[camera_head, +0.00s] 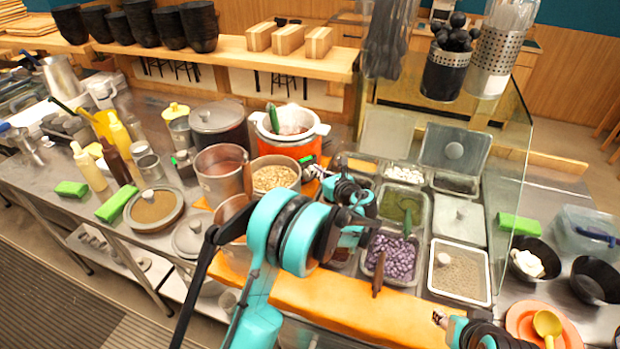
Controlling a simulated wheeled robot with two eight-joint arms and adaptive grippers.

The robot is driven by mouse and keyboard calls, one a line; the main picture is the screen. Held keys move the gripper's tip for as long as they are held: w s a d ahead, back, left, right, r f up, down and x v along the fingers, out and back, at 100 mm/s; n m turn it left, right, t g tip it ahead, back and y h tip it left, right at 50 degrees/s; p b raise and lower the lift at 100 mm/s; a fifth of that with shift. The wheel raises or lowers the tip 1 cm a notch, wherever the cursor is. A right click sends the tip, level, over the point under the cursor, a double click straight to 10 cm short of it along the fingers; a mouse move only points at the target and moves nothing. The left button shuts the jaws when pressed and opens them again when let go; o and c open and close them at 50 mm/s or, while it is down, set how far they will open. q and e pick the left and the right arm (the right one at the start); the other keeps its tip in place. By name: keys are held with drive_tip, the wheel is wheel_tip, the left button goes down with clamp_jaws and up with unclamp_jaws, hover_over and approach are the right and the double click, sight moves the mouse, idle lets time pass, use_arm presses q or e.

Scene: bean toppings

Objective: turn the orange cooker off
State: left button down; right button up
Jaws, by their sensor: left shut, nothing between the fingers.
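The orange cooker (310,145) stands at the back of the counter, with a white rim and side handles. Its open pot holds pinkish food and a green-handled utensil. My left arm reaches in from the bottom middle. My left gripper (318,170) is shut and empty, just in front of the cooker's lower right side. I cannot tell whether it touches the cooker. The cooker's lower front is partly hidden by a pot of beans (274,178), and no switch can be made out. My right gripper (440,318) is low at the bottom right, small and partly cut off.
A tall metal pot (222,172) and a lidded dark pot (218,125) stand left of the cooker. Topping trays, one with purple cubes (392,262), lie to the right. An orange board (340,310) runs along the front.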

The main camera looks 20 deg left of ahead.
use_arm(q)
drive_tip(key=shift+s+f, duration=0.1)
drive_tip(key=shift+f, duration=0.05)
drive_tip(key=shift+s+a+b, duration=0.25)
drive_tip(key=shift+a+b, duration=0.05)
drive_tip(key=shift+b, duration=0.15)
idle(0.3)
drive_tip(key=shift+s+a+b, duration=0.5)
drive_tip(key=shift+s+b, duration=0.05)
drive_tip(key=shift+b, duration=0.05)
drive_tip(key=shift+s+a, duration=0.1)
drive_tip(key=shift+s, duration=0.05)
idle(0.4)
drive_tip(key=shift+s+a+r, duration=0.1)
drive_tip(key=shift+r, duration=0.3)
drive_tip(key=s+d, duration=0.4)
drive_tip(key=shift+d+b, duration=0.25)
drive_tip(key=shift+b, duration=0.05)
